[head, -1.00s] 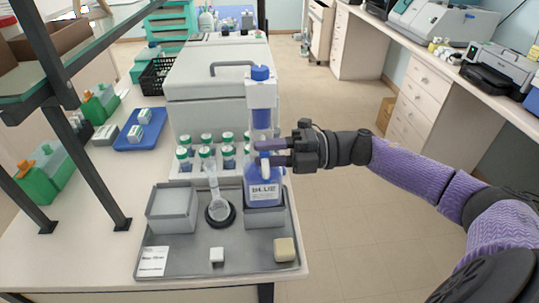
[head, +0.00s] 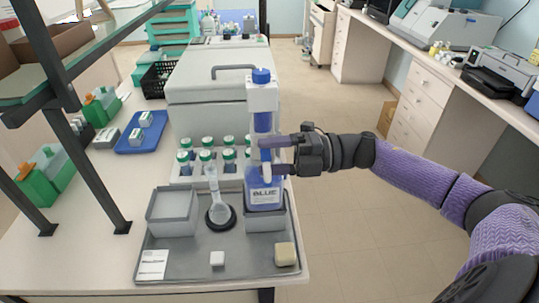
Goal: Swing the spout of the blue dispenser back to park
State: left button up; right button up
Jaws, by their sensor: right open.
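The blue dispenser (head: 265,195) stands upright in a grey holder on the tray, with a blue cap, a white collar, a blue column and a "BLUE" label. A small white piece, apparently its spout (head: 265,162), shows in front of the column at finger height; its exact direction is hard to tell. My right gripper (head: 267,156) comes in from the right and is open. One finger is above the other, and both tips overlap the column in the picture. Part of the dispenser is hidden behind the fingers. I cannot tell whether they touch it. My left gripper is not in view.
The grey tray (head: 190,265) also holds a clear flask (head: 215,200) in a black ring, an empty grey holder (head: 172,212) and two small blocks. Several green-capped bottles stand behind. A white box (head: 205,105) is farther back. A shelf frame is at left; open floor at right.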

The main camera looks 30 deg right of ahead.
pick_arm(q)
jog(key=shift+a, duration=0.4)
pick_arm(e)
jog(key=v, duration=0.9)
jog(key=shift+d, duration=0.3)
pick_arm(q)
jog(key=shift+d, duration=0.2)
pick_arm(e)
jog(key=shift+s, duration=0.15)
